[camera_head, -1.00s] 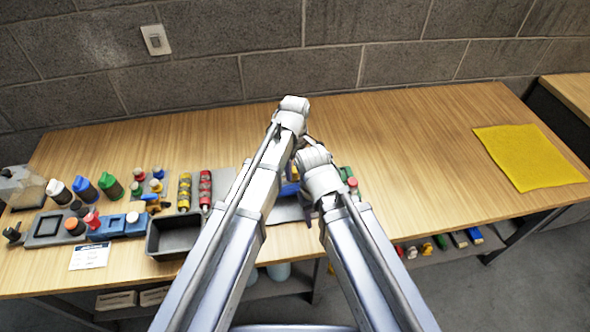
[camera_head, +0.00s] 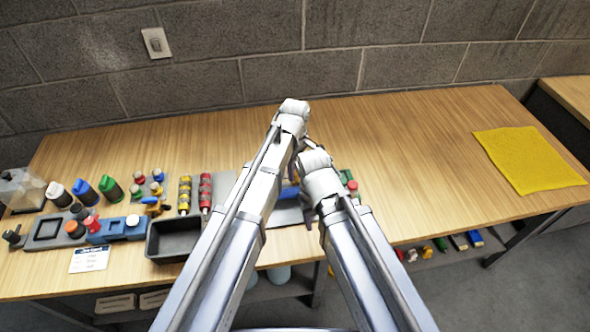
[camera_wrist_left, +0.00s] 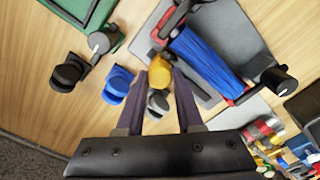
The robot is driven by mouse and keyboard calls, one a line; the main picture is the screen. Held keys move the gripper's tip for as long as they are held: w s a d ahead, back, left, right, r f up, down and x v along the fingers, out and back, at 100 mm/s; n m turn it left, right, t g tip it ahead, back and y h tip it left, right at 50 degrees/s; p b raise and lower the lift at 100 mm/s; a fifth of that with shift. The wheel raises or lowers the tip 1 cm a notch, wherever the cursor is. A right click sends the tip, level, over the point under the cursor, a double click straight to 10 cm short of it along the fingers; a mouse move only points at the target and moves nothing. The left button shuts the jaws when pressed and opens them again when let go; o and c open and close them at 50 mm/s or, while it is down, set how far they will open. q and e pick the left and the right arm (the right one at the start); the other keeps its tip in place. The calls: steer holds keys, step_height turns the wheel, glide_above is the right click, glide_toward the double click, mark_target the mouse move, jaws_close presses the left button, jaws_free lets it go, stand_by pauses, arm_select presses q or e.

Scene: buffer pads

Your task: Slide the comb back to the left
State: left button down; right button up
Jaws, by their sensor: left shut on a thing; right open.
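My left gripper (camera_wrist_left: 160,72) is shut on a small yellow knob-like part (camera_wrist_left: 160,64), with a grey piece just below it. I cannot tell whether this part belongs to the comb. A blue ribbed roller with red ends (camera_wrist_left: 206,62) lies on a grey plate (camera_wrist_left: 252,40) to the right of the fingers. In the head view the left arm crosses over the table's middle and hides its own fingertips. Bits of blue (camera_head: 288,192) and grey plate (camera_head: 288,212) show between my arms. My right gripper (camera_head: 309,214) is open, lower and close beside the left, mostly hidden by its arm.
A dark tray (camera_head: 174,238), bottles (camera_head: 82,190) and red and yellow rollers stand on the left. Blue (camera_wrist_left: 117,84) and black (camera_wrist_left: 68,72) knobs sit left of the fingers in the wrist view. A yellow cloth (camera_head: 528,160) lies right; the table between is clear.

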stand_by(0.8)
arm_select(q)
steer(key=a, duration=0.3)
steer(key=s+a, duration=0.1)
steer(key=a, duration=0.3)
steer(key=s+a, duration=0.1)
steer(key=a, duration=0.2)
steer(key=shift+a, duration=0.4)
arm_select(e)
steer(key=shift+d, duration=0.1)
arm_select(q)
steer(key=c, duration=0.6)
jaws_free()
steer(key=shift+a, duration=0.15)
steer(key=shift+o, duration=0.3)
arm_select(e)
steer(key=shift+r, duration=0.1)
arm_select(q)
steer(key=shift+r+p, duration=0.5)
step_height(320, 180, up, 7)
steer(key=p, duration=0.7)
arm_select(e)
step_height(320, 180, up, 8)
